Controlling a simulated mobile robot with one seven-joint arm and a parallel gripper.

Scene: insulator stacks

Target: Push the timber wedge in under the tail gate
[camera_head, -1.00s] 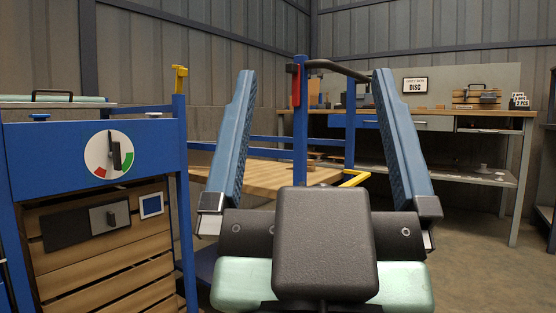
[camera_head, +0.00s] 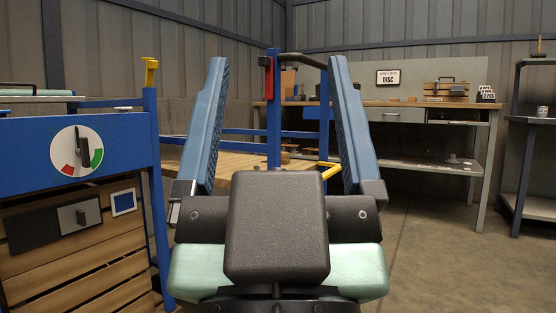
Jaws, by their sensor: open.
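My gripper (camera_head: 277,64) is in the middle of the view, its two long blue fingers standing wide apart with nothing between them. Between and behind the fingers is a timber deck (camera_head: 246,163) with blue rails. A blue post (camera_head: 273,115) with a red part rises at the deck's far side, and a yellow-edged bar (camera_head: 328,169) shows by the right finger. Small wooden pieces (camera_head: 290,148) lie near the post, too small to tell whether one is the wedge. I cannot make out the tail gate for certain. My gripper hides part of the deck.
A blue panel with a dial (camera_head: 76,151) and wooden slats (camera_head: 80,265) stands close at the left. The floor (camera_head: 440,255) at right is clear.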

